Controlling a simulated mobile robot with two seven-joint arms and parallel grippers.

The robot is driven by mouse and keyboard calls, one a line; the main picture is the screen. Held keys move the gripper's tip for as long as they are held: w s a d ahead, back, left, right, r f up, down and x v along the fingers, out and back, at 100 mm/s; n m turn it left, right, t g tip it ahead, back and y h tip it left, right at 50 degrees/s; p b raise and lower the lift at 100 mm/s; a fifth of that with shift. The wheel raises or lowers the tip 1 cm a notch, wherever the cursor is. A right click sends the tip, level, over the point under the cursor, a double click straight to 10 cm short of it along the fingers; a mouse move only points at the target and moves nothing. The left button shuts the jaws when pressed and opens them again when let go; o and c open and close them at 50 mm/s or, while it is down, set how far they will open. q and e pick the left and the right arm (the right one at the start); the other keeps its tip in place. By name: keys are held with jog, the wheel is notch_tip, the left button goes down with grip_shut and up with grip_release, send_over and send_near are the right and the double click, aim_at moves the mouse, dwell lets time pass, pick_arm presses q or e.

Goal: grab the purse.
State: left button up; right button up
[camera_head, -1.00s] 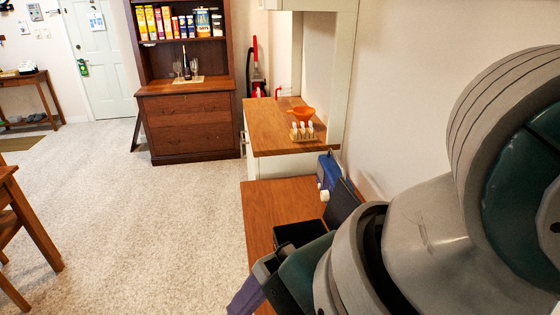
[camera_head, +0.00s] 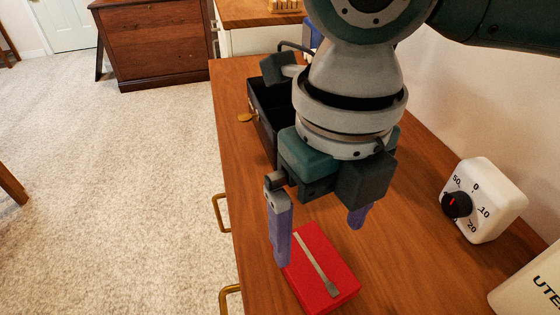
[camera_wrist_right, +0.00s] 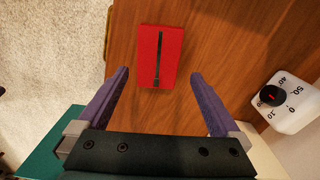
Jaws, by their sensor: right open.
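A flat red rectangular item (camera_head: 337,267) with a grey strip along it lies on the wooden counter; it may be the purse, though I cannot be sure. It also shows in the right wrist view (camera_wrist_right: 148,62), upper middle, ahead of the fingers. My right gripper (camera_head: 320,238) is open, fingers pointing down, above the counter at the red item's far end. In the right wrist view my right gripper (camera_wrist_right: 160,73) has its purple fingers spread wide with nothing held between them. My left gripper is not in view.
A black open box (camera_head: 262,112) with a gold tag stands on the counter (camera_head: 228,85), partly behind my right arm. A white timer (camera_head: 484,200) stands at the right, with a white utensil container (camera_head: 530,285) nearer.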

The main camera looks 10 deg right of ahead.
aim_at(313, 262)
notch_tip(313, 262, down, 6)
jog(key=shift+a+f+b, duration=0.1)
jog(key=shift+a+b, duration=0.05)
jog(key=shift+b, duration=0.4)
jog(key=shift+c, duration=0.4)
jog(key=c, duration=1.1)
jog(key=shift+r, duration=0.25)
